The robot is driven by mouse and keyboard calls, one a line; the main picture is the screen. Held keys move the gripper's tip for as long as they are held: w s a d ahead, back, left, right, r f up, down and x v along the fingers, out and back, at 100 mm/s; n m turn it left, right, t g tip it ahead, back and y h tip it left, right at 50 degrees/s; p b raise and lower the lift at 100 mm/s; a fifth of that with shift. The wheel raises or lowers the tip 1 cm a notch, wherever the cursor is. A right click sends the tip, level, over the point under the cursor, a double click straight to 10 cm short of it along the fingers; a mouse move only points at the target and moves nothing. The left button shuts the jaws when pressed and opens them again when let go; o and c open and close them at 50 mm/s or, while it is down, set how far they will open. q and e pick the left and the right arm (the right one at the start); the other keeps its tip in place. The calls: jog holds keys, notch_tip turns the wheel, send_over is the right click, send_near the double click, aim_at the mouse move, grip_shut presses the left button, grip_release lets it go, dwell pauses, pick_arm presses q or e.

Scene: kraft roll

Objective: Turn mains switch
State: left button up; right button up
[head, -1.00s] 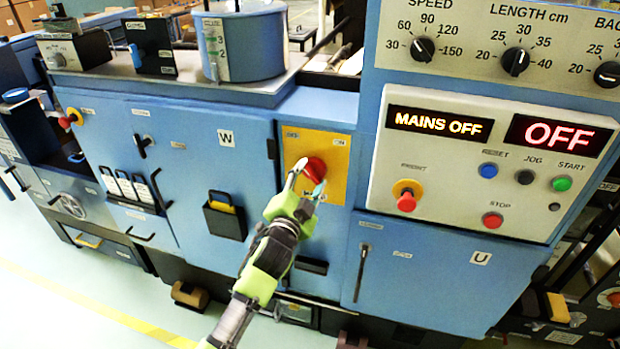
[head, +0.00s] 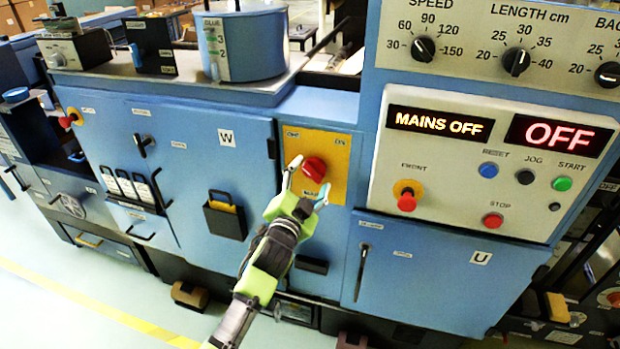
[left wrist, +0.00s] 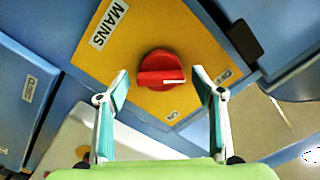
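The mains switch (head: 314,169) is a red rotary knob on a yellow plate (head: 332,146) on the blue machine front. In the left wrist view the red knob (left wrist: 160,72) has a ridge with a white mark at its right end, and the plate reads MAINS, with OFF and ON labels. My left gripper (head: 306,180) is at the plate; in the left wrist view its two fingers (left wrist: 159,88) stand apart on either side of the knob, with gaps to it. Whether the fingertips have reached the knob's depth is unclear. The display (head: 438,122) reads MAINS OFF. My right gripper is not seen.
Right of the plate is a control panel (head: 450,230) with a red FRONT button (head: 407,200), a red STOP button (head: 492,220) and a green START button (head: 562,184). A second display (head: 558,134) reads OFF. A door handle (head: 362,271) sticks out below.

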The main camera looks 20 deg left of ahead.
pick_arm(q)
jog(key=s, duration=1.2)
jog(key=shift+f, duration=0.1)
